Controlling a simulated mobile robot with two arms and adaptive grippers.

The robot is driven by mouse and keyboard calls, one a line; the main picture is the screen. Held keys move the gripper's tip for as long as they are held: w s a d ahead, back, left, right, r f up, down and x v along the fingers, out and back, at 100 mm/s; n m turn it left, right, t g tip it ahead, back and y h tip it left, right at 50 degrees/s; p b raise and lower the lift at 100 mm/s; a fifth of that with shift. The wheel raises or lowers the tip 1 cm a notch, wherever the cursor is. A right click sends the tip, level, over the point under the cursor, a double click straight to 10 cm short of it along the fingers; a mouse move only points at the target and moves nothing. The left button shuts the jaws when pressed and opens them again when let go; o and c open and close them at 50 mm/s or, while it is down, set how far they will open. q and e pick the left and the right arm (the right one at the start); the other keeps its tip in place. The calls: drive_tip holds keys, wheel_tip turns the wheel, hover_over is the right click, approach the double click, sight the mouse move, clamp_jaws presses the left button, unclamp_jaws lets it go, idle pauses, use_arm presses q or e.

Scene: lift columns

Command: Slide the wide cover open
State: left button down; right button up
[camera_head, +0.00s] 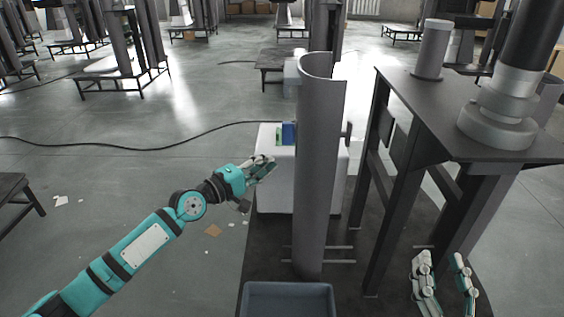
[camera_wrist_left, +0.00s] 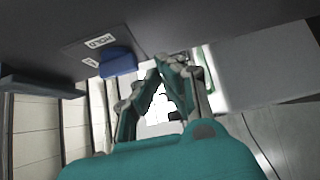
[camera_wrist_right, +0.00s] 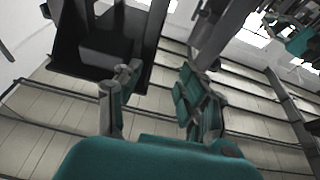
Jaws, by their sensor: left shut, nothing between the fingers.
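A tall grey curved shell (camera_head: 320,180), which looks like the wide cover, stands upright in the middle of the head view. Its top is an open half-round, and a small dark knob (camera_head: 348,133) sticks out at its right. I cannot tell how far it is slid. My left gripper (camera_head: 265,166) is shut and empty, left of the shell and in front of a white box. In the left wrist view its fingertips (camera_wrist_left: 163,72) meet below a blue block (camera_wrist_left: 118,62) beside a "HOLD" label (camera_wrist_left: 100,41). My right gripper (camera_head: 446,272) is open and empty, low at the right; its spread fingers (camera_wrist_right: 155,85) show in the right wrist view.
The white box (camera_head: 270,195) stands behind the shell, with blue and green patches at its top. A grey bin (camera_head: 288,290) lies in front. A dark metal frame table (camera_head: 440,110) stands at the right. Open floor (camera_head: 110,180) lies to the left, crossed by a cable.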

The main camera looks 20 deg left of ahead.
sight(305, 181)
use_arm(q)
drive_tip(key=d, duration=0.1)
drive_tip(key=w+d+p, duration=0.1)
drive_tip(key=d, duration=0.2)
drive_tip(key=shift+w, duration=0.25)
use_arm(e)
drive_tip(key=f+g, duration=0.1)
drive_tip(key=f, duration=0.1)
drive_tip(key=f+g, duration=0.1)
drive_tip(key=f, duration=0.1)
drive_tip(key=f+g+h, duration=0.1)
drive_tip(key=f, duration=0.1)
drive_tip(key=shift+w+d+g, duration=0.25)
drive_tip(key=shift+d+g, duration=0.05)
drive_tip(key=shift+d, duration=0.05)
use_arm(q)
drive_tip(key=shift+d, duration=0.1)
drive_tip(key=shift+w+d+p, duration=0.15)
drive_tip(key=shift+d+p, duration=0.35)
drive_tip(key=shift+p, duration=0.25)
use_arm(e)
drive_tip(key=f+g, duration=0.1)
drive_tip(key=f, duration=0.1)
drive_tip(key=s+f+g+h, duration=0.1)
drive_tip(key=f, duration=0.1)
drive_tip(key=shift+d+g, duration=0.3)
drive_tip(key=shift+d, duration=0.1)
